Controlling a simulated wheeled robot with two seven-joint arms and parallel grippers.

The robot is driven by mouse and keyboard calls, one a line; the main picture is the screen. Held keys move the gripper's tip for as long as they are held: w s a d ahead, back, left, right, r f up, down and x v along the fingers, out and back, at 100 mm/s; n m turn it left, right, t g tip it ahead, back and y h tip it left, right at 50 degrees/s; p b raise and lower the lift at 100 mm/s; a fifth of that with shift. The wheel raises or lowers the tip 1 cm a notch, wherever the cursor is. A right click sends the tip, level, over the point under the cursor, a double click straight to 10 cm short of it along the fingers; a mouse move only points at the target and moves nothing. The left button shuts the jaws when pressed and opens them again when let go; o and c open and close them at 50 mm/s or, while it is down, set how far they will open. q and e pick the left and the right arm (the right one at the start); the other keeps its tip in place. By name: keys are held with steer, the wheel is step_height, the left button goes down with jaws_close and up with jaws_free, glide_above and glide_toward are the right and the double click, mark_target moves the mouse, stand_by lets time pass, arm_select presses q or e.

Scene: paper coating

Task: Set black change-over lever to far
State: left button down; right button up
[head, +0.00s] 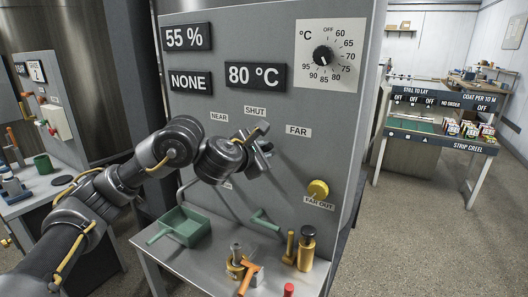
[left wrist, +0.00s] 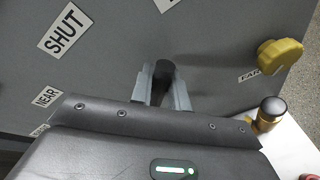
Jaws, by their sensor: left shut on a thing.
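The black change-over lever (left wrist: 163,71) shows in the left wrist view as a dark rounded end between the two grey fingers of my left gripper (left wrist: 163,88). The gripper is shut on it, close to the grey panel (head: 200,98). In the head view my left gripper (head: 266,147) is at the panel below the SHUT label (head: 255,111) and left of the FAR label (head: 298,130). The NEAR label (head: 219,116) is at its upper left. My gripper and wrist hide the lever there, so its exact direction cannot be told. My right gripper is not in view.
A yellow knob (head: 318,189) sticks out right of the gripper, above the FAR OUT label. Below, a bench (head: 190,262) holds a green tray (head: 181,226), a brass-coloured cylinder (head: 306,249) and an orange-handled part (head: 247,280). A dial (head: 323,56) is above.

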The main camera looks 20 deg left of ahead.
arm_select(q)
steer(key=shift+f, duration=0.15)
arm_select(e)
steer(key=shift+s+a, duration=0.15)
arm_select(q)
steer(key=c, duration=1.4)
jaws_free()
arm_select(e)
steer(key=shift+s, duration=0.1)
